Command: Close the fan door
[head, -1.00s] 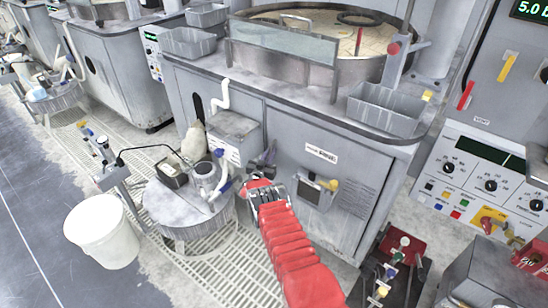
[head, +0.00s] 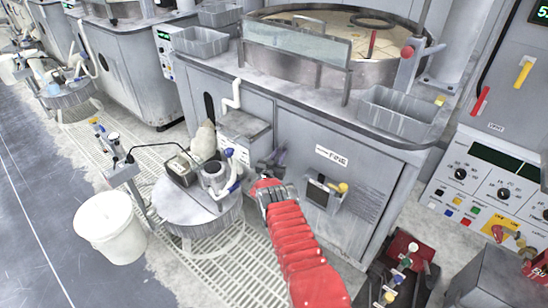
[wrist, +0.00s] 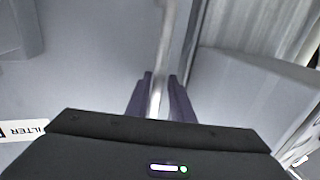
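My gripper (head: 277,157) is at the end of my red-sleeved arm, low at the front of the grey polishing cabinet. In the wrist view, its two dark purple fingers (wrist: 160,95) are close together, one on each side of a thin pale upright bar or edge (wrist: 163,45). They appear shut on it. I cannot tell whether this bar belongs to the fan door, and no panel in view is clearly marked as the fan door. A white label (wrist: 20,130) ending in "ILTER" shows at the left of the wrist view.
Left of my gripper stand a grey box (head: 243,130), a round drum (head: 198,207) with fittings on top, and a white bucket (head: 108,228). A dark fixture with a yellow knob (head: 322,192) juts from the cabinet front. Tools (head: 395,270) stand at the lower right.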

